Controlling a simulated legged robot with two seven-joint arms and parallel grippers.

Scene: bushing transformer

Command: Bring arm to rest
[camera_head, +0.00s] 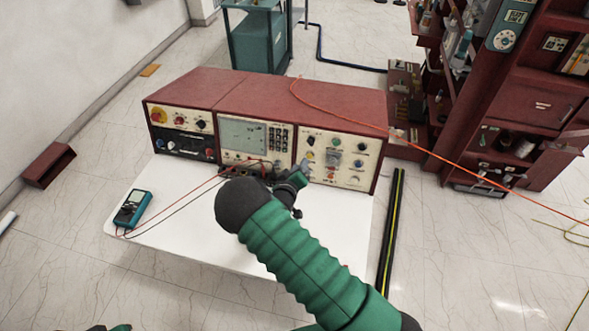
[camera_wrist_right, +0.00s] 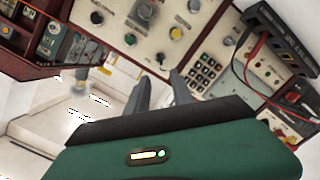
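My right arm, in a green sleeve, reaches in from the lower right of the head view. Its gripper (camera_head: 300,172) is in front of the red test console (camera_head: 300,97), above the white table (camera_head: 190,225). In the right wrist view the two grey fingers (camera_wrist_right: 160,78) stand apart with nothing between them. They point towards the console's panel of knobs (camera_wrist_right: 150,30); whether they touch it cannot be told. My left gripper is out of view; only a scrap of green shows at the bottom left edge of the head view.
A teal multimeter (camera_head: 132,208) lies at the table's left edge, with red and black leads running to the console. An orange cable (camera_head: 440,158) runs from the console top to the right. A red shelf unit (camera_head: 500,120) stands at the right.

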